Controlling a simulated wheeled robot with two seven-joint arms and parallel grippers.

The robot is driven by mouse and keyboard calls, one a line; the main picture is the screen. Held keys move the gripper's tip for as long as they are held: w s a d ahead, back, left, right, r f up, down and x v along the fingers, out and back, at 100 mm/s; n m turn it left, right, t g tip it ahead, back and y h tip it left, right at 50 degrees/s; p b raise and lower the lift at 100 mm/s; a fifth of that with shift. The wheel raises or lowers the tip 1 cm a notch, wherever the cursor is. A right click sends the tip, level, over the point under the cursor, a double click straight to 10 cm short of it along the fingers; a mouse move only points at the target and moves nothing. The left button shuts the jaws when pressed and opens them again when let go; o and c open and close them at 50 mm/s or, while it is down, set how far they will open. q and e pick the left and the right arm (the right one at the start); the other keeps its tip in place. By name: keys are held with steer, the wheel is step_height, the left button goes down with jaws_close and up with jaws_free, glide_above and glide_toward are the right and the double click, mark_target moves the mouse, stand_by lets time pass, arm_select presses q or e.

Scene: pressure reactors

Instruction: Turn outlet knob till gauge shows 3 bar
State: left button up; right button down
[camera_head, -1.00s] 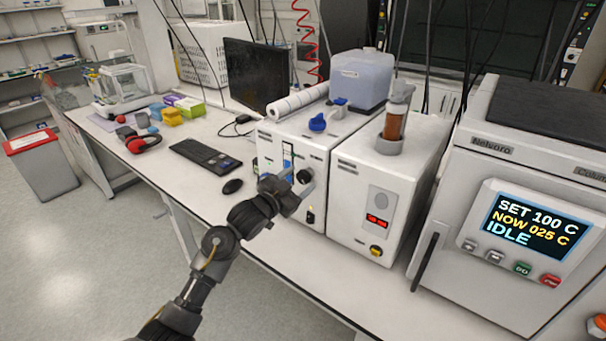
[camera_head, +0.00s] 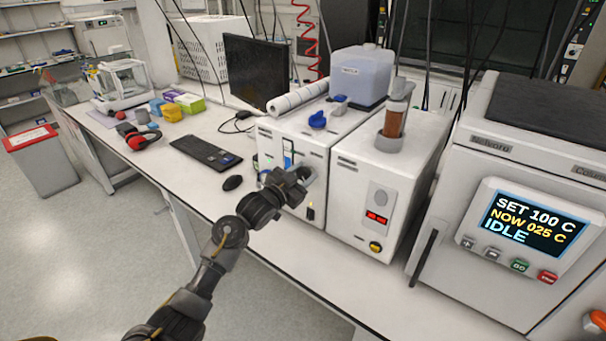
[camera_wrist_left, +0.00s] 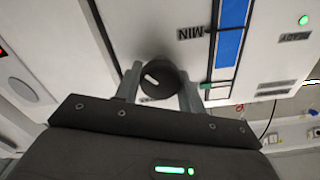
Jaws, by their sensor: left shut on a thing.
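A round black knob (camera_wrist_left: 166,86) with a white mark sits on the front of a white box (camera_head: 290,130). In the left wrist view, my left gripper (camera_wrist_left: 160,78) has one grey finger on each side of the knob and is shut on it. In the head view, my left gripper (camera_head: 303,178) is at the front of the box and hides most of the knob. A blue level strip (camera_wrist_left: 230,50) with an upside-down MIN label is beside the knob. I cannot make out a pressure gauge reading. My right gripper is not in view.
A white unit (camera_head: 385,170) with a red display stands right of the box. Further right is a large machine (camera_head: 460,190) with a screen reading IDLE. A mouse (camera_head: 232,183) and keyboard (camera_head: 205,152) lie left on the bench. A green light (camera_wrist_left: 303,20) shows on the panel.

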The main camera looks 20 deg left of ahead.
arm_select(q)
steer(key=shift+r+n+p, duration=0.25)
steer(key=shift+n+p, duration=0.25)
steer(key=shift+n, duration=0.1)
steer(key=shift+n+p, duration=0.3)
steer(key=shift+n, duration=0.1)
steer(key=shift+f+n, duration=0.15)
steer(key=shift+n, duration=0.15)
steer(key=shift+f, duration=0.1)
steer(key=o, duration=1)
steer(key=shift+c, duration=0.2)
